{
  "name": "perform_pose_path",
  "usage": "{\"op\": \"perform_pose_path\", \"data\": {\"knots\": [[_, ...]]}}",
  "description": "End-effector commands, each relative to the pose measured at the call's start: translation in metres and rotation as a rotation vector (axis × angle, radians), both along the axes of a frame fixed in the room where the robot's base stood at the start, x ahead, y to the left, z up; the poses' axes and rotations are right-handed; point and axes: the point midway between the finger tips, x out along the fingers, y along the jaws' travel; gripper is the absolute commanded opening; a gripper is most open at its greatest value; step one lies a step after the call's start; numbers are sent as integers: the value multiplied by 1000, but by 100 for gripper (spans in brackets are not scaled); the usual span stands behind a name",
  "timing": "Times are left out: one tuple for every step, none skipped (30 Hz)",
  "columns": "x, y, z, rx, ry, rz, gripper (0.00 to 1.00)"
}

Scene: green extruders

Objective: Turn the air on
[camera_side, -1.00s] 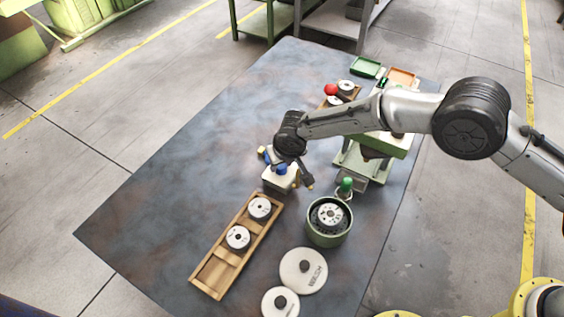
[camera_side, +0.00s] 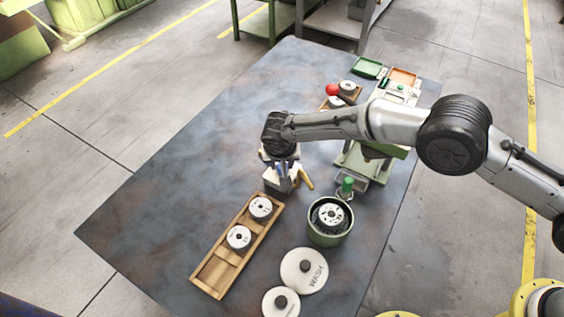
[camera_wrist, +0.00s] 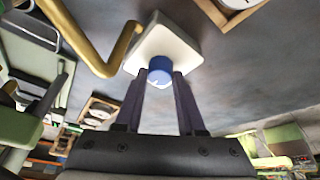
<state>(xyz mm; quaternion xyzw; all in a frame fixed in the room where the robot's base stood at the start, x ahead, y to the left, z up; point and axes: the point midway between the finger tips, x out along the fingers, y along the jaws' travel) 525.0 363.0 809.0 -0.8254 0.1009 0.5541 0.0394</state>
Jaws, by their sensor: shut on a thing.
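A white block (camera_side: 275,184) stands on the dark table left of the green press. It fills the upper middle of the wrist view (camera_wrist: 165,42) and carries a round blue knob (camera_wrist: 160,70) with a small white mark. A yellow pipe (camera_wrist: 110,58) bends down beside the block. My gripper (camera_wrist: 160,78) has its two dark fingers closed on either side of the knob. In the side view my gripper (camera_side: 281,170) is right over the block, and it largely hides the knob.
A wooden tray (camera_side: 208,281) with two round parts lies in front of the block. A green pot (camera_side: 326,236) and a lid marked WASH (camera_side: 303,271) stand to the right. The green press (camera_side: 362,160) is close behind. The table's left side is clear.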

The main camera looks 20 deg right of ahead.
Motion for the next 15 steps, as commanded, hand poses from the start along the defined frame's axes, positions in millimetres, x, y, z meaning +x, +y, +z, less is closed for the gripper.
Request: {"op": "perform_pose_path", "data": {"knots": [[-2, 0, -1, -3, 5, -2, 0], [-2, 0, -1, -3, 5, -2, 0], [-2, 0, -2, -3, 6, -2, 0], [-2, 0, -2, -3, 6, -2, 0], [-2, 0, -2, -3, 6, -1, 42], [-2, 0, -2, -3, 6, -1, 49], [-2, 0, -2, -3, 5, -1, 55], [-2, 0, -1, -2, 5, 0, 60], [-2, 0, -1, -2, 5, 0, 67], [-1, 0, -1, -2, 3, 0, 68], [-1, 0, -1, -2, 3, 0, 68], [-1, 0, -1, -1, 3, 0, 68], [-1, 0, -1, -1, 2, 0, 68], [-1, 0, -1, -1, 2, 0, 68], [-1, 0, -1, -1, 2, 0, 68]]}}
